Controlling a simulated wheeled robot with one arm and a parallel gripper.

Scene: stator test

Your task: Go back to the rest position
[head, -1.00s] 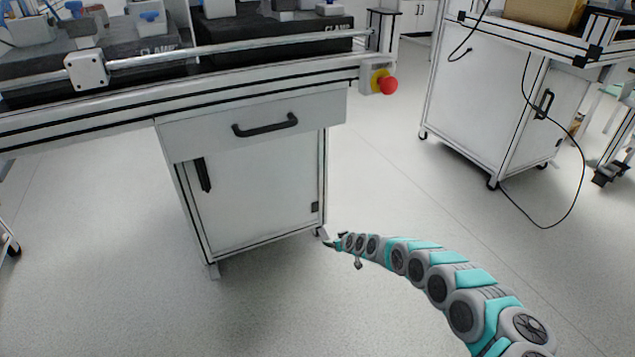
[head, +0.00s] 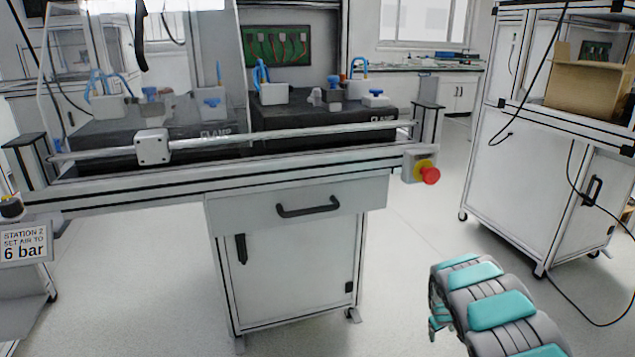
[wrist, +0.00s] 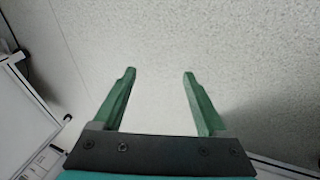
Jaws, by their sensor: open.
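My gripper (wrist: 160,75) shows in the wrist view with its two green fingers apart and nothing between them. Speckled light floor lies beyond the fingertips. In the head view my arm's grey and teal links are at the lower right, over the floor to the right of the workbench cabinet. The gripper itself cannot be made out in the head view.
A workbench (head: 300,170) with clamp fixtures and a red emergency button (head: 430,175) stands ahead, over a white cabinet (head: 295,265). A second white cabinet (head: 530,190) with a cardboard box (head: 590,90) is at the right. Floor between them is clear.

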